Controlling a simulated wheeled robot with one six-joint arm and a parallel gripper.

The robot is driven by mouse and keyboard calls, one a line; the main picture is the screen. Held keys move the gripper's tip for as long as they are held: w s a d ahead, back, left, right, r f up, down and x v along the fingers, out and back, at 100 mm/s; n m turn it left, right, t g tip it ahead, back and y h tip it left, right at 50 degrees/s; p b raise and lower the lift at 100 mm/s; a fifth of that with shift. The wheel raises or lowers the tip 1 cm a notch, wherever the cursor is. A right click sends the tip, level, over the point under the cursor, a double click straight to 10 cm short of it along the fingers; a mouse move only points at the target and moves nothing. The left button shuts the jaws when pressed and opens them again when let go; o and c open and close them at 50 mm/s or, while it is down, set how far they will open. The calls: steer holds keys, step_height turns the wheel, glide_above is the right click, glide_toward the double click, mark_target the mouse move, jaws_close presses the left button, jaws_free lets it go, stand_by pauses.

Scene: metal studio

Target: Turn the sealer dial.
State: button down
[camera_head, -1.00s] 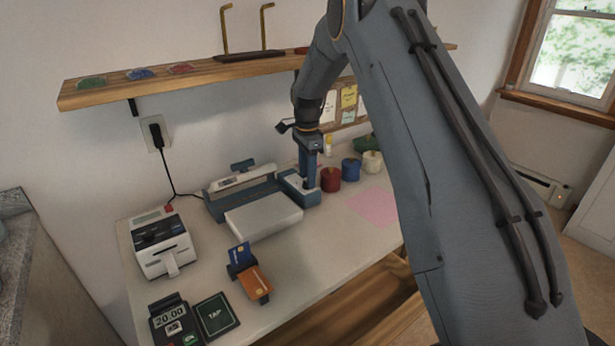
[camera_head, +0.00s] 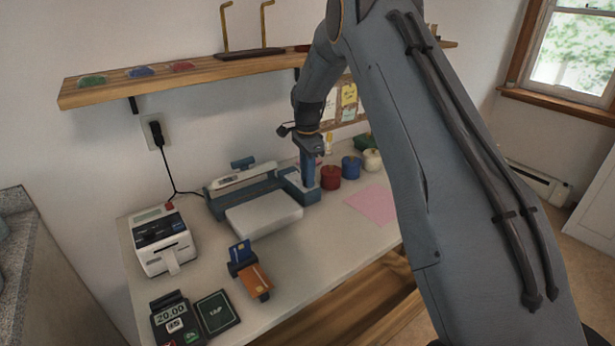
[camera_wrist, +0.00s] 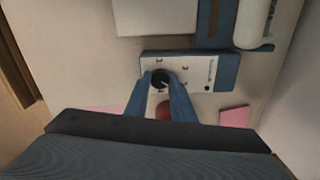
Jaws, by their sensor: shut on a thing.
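The sealer (camera_head: 240,190) is a blue-grey machine with a pale flat platform (camera_head: 262,214) in front, standing on the worktop against the wall. Its control box (camera_wrist: 205,75) at the right end has a white face with small marks around a round black dial (camera_wrist: 160,79). The dial has a light pointer line. My gripper (camera_wrist: 161,82) points down over the control box, with its two blue fingers shut on the dial from both sides. In the head view my gripper (camera_head: 308,180) hides the dial.
Red (camera_head: 330,177), blue (camera_head: 351,167) and white (camera_head: 372,160) round pots stand right of the sealer, close to my gripper. A pink sheet (camera_head: 372,204) lies in front of them. A label printer (camera_head: 163,242), card holder (camera_head: 250,272) and payment terminal (camera_head: 177,318) are at left. A shelf (camera_head: 200,76) hangs above.

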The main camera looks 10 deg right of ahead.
steer(key=n+b, duration=0.1)
steer(key=n, duration=0.5)
steer(key=n+b, duration=0.1)
steer(key=n, duration=0.4)
steer(key=shift+r, duration=0.1)
steer(key=n, duration=0.7)
steer(key=shift+w+b, duration=0.1)
steer(key=shift+b, duration=0.25)
steer(key=n, duration=0.5)
steer(key=shift+n, duration=0.3)
steer(key=c, duration=1.5)
jaws_free()
